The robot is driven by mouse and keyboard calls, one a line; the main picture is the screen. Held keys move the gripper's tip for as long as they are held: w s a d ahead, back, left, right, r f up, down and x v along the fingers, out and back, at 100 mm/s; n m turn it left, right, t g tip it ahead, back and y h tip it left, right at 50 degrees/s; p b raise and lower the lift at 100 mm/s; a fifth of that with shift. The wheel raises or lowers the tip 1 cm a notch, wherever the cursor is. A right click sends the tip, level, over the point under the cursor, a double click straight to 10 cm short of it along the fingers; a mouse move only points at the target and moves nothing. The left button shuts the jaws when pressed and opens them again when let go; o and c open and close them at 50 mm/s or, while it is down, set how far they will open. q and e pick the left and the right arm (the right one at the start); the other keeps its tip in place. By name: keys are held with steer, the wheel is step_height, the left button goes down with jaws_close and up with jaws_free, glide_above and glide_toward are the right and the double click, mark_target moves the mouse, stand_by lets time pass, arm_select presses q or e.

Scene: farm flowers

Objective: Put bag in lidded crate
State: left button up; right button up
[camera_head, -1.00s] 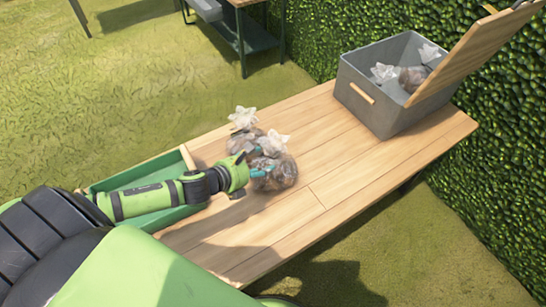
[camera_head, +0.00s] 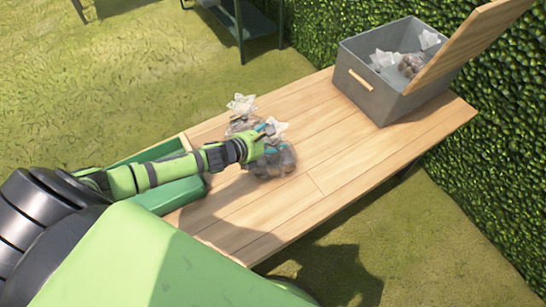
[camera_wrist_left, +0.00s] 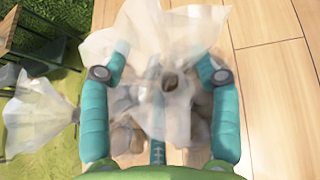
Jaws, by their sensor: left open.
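Two clear bags with brownish contents and pale, gathered tops stand close together on the wooden table (camera_head: 340,165). My left gripper (camera_head: 270,139) is at the nearer bag (camera_head: 279,163). In the left wrist view its teal fingers (camera_wrist_left: 160,70) are spread on either side of this bag's neck, and the bag top (camera_wrist_left: 190,30) flares up between them. The other bag (camera_head: 241,115) is just behind; its top also shows at the left of the wrist view (camera_wrist_left: 38,110). The grey crate (camera_head: 372,100) stands at the table's far end with its wooden lid (camera_head: 470,42) raised. Bags lie inside it.
A green tray (camera_head: 170,196) is at the table's near left end, under my left arm. The tabletop between the bags and the crate is clear. A hedge (camera_head: 500,150) runs close along the right, and a dark green stand (camera_head: 240,25) is at the back.

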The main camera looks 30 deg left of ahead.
arm_select(q)
jaws_close()
